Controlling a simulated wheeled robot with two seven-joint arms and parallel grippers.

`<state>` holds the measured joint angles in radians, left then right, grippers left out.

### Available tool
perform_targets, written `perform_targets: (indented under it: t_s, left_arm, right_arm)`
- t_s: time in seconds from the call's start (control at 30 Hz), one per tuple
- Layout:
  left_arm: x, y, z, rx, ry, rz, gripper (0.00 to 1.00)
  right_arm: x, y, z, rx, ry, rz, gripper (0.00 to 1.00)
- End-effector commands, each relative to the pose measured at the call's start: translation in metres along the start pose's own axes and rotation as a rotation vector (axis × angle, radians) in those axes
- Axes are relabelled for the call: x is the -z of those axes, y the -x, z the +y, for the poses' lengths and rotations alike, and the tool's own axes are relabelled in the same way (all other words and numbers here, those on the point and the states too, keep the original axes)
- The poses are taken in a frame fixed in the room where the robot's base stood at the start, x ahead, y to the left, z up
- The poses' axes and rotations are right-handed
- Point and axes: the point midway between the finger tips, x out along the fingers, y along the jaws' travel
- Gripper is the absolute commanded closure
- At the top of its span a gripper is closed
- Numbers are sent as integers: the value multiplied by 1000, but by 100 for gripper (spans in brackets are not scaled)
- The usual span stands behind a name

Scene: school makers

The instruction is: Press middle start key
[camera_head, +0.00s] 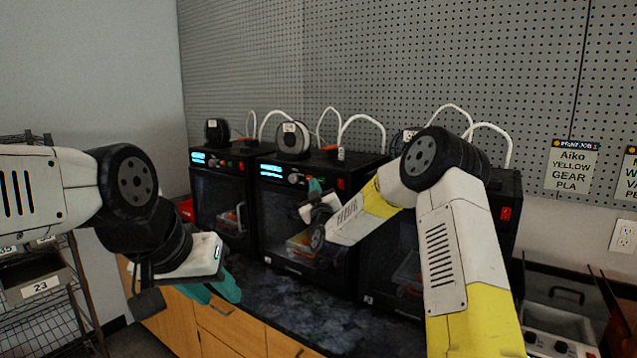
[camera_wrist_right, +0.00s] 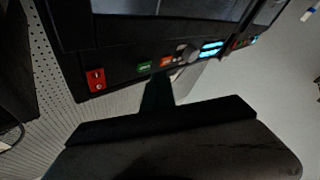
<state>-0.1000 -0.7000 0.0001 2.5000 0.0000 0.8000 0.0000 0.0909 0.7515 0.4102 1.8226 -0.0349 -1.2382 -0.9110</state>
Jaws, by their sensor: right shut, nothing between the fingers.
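The middle printer (camera_head: 275,225) stands between two similar black printers on the dark counter. In the right wrist view its panel appears upside down, with a green key (camera_wrist_right: 145,65), a red key (camera_wrist_right: 166,62), a grey knob and a lit display. The green key looks like the start key; its lettering is too small to read. My right gripper (camera_head: 316,186) is shut and empty in front of this panel. In the wrist view its dark fingers (camera_wrist_right: 158,85) point at the two keys; I cannot tell whether they touch. My left gripper (camera_head: 215,290) hangs low at the left, away from the printers.
The left printer (camera_head: 220,205) stands beside the middle one; my right arm partly hides the right printer (camera_head: 390,245). A red switch (camera_head: 341,184) is right of the keys. White tubes arch above the printers. A wire rack (camera_head: 45,310) stands at the left.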

Motion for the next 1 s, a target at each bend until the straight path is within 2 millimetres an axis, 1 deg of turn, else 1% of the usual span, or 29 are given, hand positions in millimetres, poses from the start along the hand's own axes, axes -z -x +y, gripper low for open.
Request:
perform_targets:
  t_s: [0.1,0.5,1.0]
  left_arm:
    - [0,0,0,0,0,0,64]
    - [0,0,0,0,0,0,64]
    - [0,0,0,0,0,0,64]
  right_arm:
    - [8,9,-7,2,0,1,100]
    - [26,35,-26,1,0,1,100]
    - [27,38,-27,0,0,0,100]
